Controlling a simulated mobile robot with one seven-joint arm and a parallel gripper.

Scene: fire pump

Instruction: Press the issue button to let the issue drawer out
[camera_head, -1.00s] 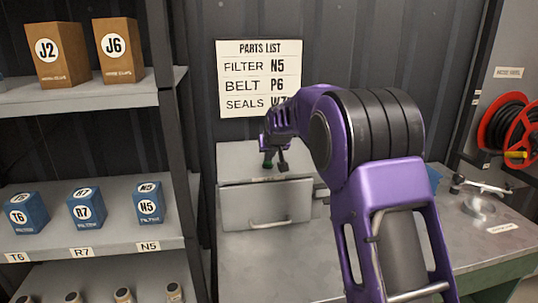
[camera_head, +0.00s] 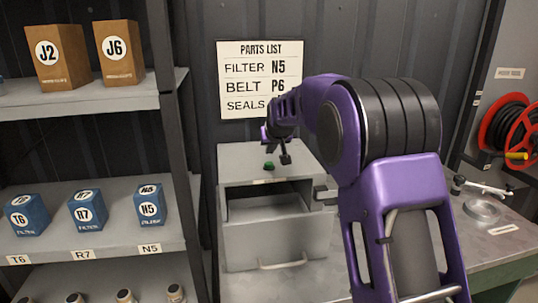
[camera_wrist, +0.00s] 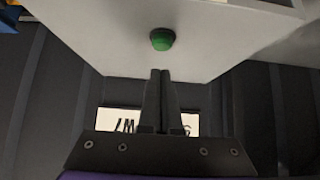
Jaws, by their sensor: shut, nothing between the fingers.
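The green issue button (camera_head: 268,166) sits on top of the grey cabinet (camera_head: 240,160) on the workbench. It also shows in the wrist view (camera_wrist: 162,39), just beyond my fingertips. My gripper (camera_head: 286,160) is shut and empty, above the cabinet top and beside the button, apart from it in the wrist view (camera_wrist: 162,72). The issue drawer (camera_head: 272,240) stands out from the cabinet front, with its open top and inner space showing. Its handle (camera_head: 282,265) is at the lower front edge. I see nothing inside the drawer, but its right part is not fully clear.
A shelf (camera_head: 90,246) with blue filter boxes (camera_head: 86,210) and brown boxes (camera_head: 121,52) stands at the left. A parts list (camera_head: 240,80) hangs behind the cabinet, partly hidden by my arm. A red hose reel (camera_head: 510,128) is at the right.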

